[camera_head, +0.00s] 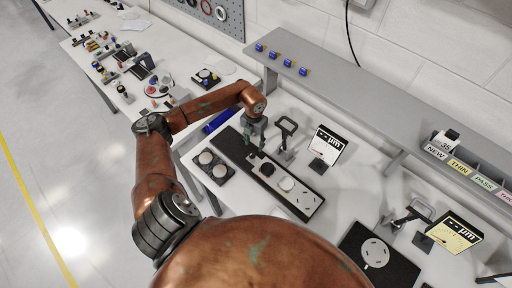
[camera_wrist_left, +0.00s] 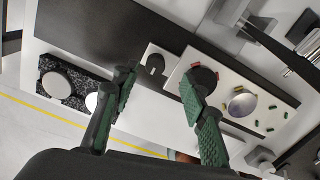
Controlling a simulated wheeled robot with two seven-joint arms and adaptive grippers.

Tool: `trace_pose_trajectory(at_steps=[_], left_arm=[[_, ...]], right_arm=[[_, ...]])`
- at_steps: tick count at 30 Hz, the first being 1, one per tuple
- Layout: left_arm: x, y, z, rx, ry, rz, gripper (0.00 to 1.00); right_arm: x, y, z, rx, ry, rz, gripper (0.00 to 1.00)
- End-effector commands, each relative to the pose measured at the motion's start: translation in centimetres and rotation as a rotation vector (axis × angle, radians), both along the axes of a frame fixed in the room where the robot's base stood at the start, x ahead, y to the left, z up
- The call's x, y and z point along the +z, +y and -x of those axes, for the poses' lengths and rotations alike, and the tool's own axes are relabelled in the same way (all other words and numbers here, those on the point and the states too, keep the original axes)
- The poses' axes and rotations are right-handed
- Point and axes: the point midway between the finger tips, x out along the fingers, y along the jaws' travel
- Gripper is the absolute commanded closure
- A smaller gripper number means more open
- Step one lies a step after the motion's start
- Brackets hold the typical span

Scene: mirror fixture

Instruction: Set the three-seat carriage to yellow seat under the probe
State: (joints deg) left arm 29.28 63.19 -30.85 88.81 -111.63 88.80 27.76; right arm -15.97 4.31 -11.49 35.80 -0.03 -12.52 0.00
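The three-seat carriage is a pale plate (camera_head: 297,194) on a long black rail (camera_head: 232,145). It bears a dark disc (camera_head: 267,169), a silvery disc (camera_head: 286,184) and small coloured marks; which seat is yellow I cannot tell. In the left wrist view the carriage (camera_wrist_left: 222,67) shows red, green and yellow marks. A dark knob (camera_wrist_left: 155,63) stands on a white block beside it. My left gripper (camera_head: 257,146) is open above the rail; its fingers (camera_wrist_left: 157,80) lie either side of the knob in view, contact unclear. The probe stand (camera_head: 287,132) is behind the rail. My right gripper is out of view.
A µm readout (camera_head: 326,146) stands right of the probe stand. A speckled dark block with two round mirrors (camera_head: 213,167) lies at the rail's front left. A second readout (camera_head: 453,232) and black plate (camera_head: 352,243) are at the right. A grey shelf (camera_head: 350,92) runs behind.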

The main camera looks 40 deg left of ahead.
Motion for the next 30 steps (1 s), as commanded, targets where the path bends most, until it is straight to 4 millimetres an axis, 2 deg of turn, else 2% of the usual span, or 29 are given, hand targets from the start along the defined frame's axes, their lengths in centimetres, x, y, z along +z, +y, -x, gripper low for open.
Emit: trace_pose_trajectory(at_steps=[6, 10, 14, 21, 25, 30], left_arm=[[-3.3, 0.7, 0.9, 0.017, 0.006, 0.003, 0.6], [-5.2, 0.8, 1.0, 0.02, 0.005, 0.003, 0.6], [-6.5, 0.8, 0.9, 0.017, 0.003, 0.002, 0.6], [-7.1, 0.7, 0.8, 0.015, 0.002, 0.001, 0.6], [-7.1, 0.6, 0.7, 0.013, 0.002, 0.001, 0.61], [-7.1, 0.6, 0.7, 0.013, 0.002, 0.002, 0.72]], right_arm=[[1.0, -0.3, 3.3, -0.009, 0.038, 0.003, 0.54], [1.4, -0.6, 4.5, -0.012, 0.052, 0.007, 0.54], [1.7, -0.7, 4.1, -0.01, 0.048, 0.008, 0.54], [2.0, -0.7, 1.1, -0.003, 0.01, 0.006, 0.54], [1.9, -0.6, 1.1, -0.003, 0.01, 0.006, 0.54], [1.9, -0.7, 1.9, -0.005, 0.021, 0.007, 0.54]])
